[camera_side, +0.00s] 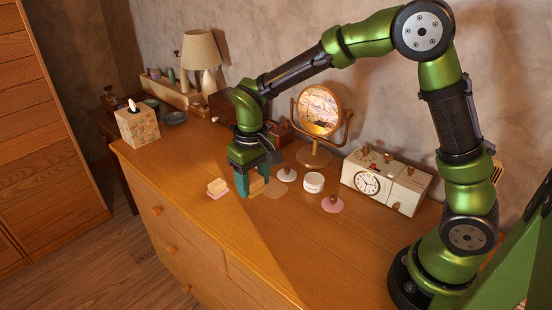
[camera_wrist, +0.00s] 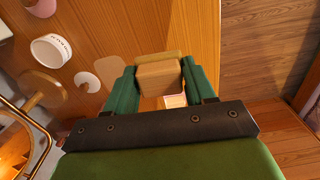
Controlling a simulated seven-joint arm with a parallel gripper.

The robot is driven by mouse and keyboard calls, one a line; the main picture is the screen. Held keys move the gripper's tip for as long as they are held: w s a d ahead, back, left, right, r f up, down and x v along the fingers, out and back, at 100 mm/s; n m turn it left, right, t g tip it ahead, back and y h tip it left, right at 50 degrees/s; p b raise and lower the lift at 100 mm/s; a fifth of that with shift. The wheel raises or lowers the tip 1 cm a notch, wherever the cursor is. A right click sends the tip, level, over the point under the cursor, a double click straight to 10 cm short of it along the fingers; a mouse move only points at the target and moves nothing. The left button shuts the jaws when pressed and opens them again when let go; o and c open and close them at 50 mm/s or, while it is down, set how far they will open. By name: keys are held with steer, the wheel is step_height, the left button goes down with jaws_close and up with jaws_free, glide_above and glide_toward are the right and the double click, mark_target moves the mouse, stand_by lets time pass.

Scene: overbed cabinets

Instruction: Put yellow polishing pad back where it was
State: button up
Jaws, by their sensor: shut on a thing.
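My gripper (camera_side: 256,188) is low over the front-middle part of the dresser top, fingers pointing down. Its teal fingers are shut on a tan-yellow block, which I take to be the yellow polishing pad (camera_side: 257,184). The pad also shows between the fingers in the wrist view (camera_wrist: 159,76), with a yellower far edge. I cannot tell whether it touches the wood. A flat tan disc (camera_side: 275,193) lies on the top just right of the fingers. A small stack (camera_side: 217,188), pale yellow over pink, sits left of the gripper, apart from it.
A white disc (camera_side: 287,175), white cup (camera_side: 313,183) and pink disc (camera_side: 332,204) lie to the right. Behind stand a round mirror (camera_side: 319,110) and a clock radio (camera_side: 386,180). A tissue box (camera_side: 137,125) is at left. The dresser's front is clear.

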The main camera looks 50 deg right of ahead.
steer(key=s, duration=1.2)
glide_above(295, 251)
steer(key=shift+n, duration=0.4)
step_height(295, 251, down, 6)
steer(key=shift+r, duration=0.25)
steer(key=shift+f, duration=2.15)
steer(key=shift+f, duration=0.1)
steer(key=o, duration=1)
